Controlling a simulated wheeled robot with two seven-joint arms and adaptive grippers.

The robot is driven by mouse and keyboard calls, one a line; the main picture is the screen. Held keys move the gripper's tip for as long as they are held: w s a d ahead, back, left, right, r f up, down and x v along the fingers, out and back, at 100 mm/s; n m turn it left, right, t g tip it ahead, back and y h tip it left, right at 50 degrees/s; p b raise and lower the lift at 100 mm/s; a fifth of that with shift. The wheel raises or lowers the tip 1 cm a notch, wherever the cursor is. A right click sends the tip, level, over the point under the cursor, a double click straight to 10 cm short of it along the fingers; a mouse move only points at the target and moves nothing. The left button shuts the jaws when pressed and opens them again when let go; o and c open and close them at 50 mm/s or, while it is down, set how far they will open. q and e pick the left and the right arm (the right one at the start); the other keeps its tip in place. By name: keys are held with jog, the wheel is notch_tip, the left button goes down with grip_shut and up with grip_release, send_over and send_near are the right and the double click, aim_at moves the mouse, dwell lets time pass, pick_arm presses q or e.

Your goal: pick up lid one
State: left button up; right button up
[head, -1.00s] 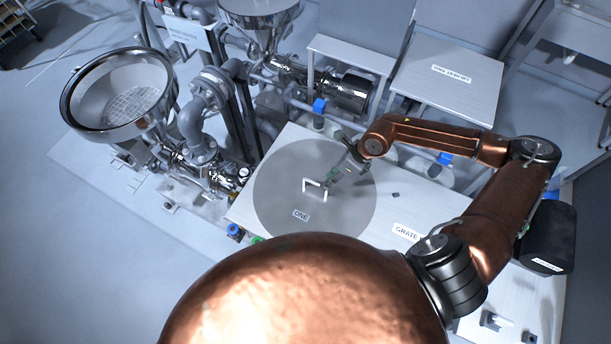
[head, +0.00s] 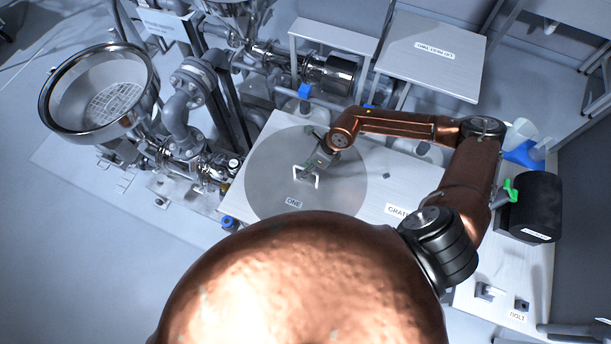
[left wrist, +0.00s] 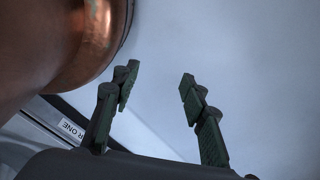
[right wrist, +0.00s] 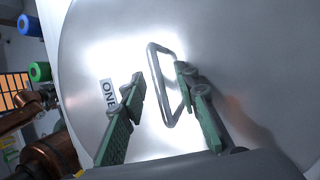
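Lid one (head: 262,180) is a large round grey metal disc lying flat on the table, with a "ONE" label and a pale upright loop handle (head: 317,181). My right gripper (head: 311,171) is over the lid at the handle. In the right wrist view, its green fingers (right wrist: 159,76) are open, and the handle (right wrist: 153,70) shows between the fingertips, partly hidden behind the right finger. I cannot tell whether either finger touches it. My left gripper (left wrist: 156,77) is open and empty in the left wrist view, away from the lid. It is hidden in the head view.
A steel hopper bowl with a grate (head: 100,95) and pipework stand left of the table. The table (head: 400,180) carries a "GRATE" label right of the lid. A labelled side table (head: 435,60) is behind. My copper body hides the front.

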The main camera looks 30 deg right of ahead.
jog(key=shift+c, duration=1.1)
grip_shut()
pick_arm(q)
jog(key=shift+s, duration=1.1)
jog(key=shift+w, duration=0.45)
pick_arm(e)
jog(key=shift+r, duration=0.1)
